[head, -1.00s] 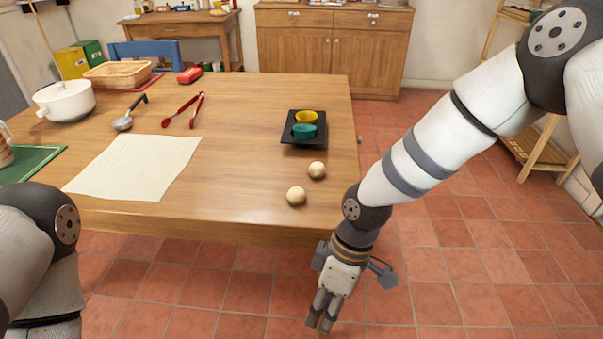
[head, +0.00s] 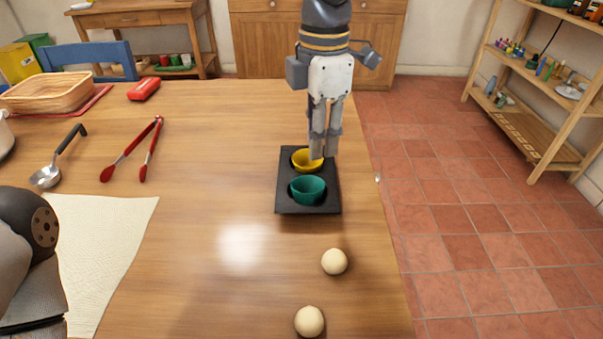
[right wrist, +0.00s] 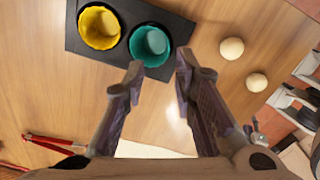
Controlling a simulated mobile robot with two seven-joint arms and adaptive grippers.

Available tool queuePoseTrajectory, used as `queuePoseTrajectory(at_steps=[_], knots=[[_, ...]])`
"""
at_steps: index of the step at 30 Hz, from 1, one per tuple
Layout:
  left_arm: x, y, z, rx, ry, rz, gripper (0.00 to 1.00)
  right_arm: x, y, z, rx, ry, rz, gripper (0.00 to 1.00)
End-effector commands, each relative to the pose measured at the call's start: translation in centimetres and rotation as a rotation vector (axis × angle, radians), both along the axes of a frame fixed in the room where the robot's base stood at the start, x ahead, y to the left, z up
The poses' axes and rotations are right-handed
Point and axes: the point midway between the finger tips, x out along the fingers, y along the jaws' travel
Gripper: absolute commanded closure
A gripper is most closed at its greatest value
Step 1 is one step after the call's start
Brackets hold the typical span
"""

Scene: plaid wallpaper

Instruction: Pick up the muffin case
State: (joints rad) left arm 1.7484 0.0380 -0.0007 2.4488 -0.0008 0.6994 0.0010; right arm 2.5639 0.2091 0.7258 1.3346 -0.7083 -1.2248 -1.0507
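Two muffin cases sit in a black two-hole tray (head: 283,190) near the table's right edge. The yellow case (head: 303,163) is in the far hole and the teal case (head: 308,190) in the near hole. My right gripper (head: 322,153) is above the far end of the tray, pointing down, and partly hides the yellow case. In the right wrist view its fingers (right wrist: 160,68) are apart and empty, with the teal case (right wrist: 150,43) just beyond the tips and the yellow case (right wrist: 100,27) to its left. My left gripper is out of view.
Two pale dough balls (head: 334,261) (head: 309,321) lie in front of the tray. Red tongs (head: 130,155), a ladle (head: 58,160) and a cream sheet (head: 105,235) lie to the left. Bare table lies between tongs and tray.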

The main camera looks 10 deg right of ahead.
Motion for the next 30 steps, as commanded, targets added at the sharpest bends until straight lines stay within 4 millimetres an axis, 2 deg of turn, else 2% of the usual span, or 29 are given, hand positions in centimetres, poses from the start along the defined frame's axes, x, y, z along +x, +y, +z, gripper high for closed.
queuePoseTrajectory(at_steps=[3,10,16,19,24,28,30], knots=[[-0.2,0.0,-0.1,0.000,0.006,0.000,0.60,-0.1,0.0,-3.1,0.000,0.008,0.000,0.74],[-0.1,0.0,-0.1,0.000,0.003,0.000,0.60,-0.1,0.0,-6.4,-0.001,0.005,0.001,0.74],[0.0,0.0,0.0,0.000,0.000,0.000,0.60,-0.2,0.1,-10.1,0.001,0.003,0.000,0.74],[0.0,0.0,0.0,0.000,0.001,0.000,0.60,-0.2,0.1,-10.8,0.001,0.003,-0.001,0.74],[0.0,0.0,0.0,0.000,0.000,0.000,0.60,-0.2,0.1,-10.8,0.000,0.001,-0.001,0.74],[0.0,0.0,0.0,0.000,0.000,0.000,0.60,-0.2,0.1,-10.8,0.000,0.002,-0.001,1.00],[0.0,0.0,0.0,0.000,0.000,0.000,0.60,-0.2,0.1,-10.8,0.000,0.002,-0.001,1.00]])
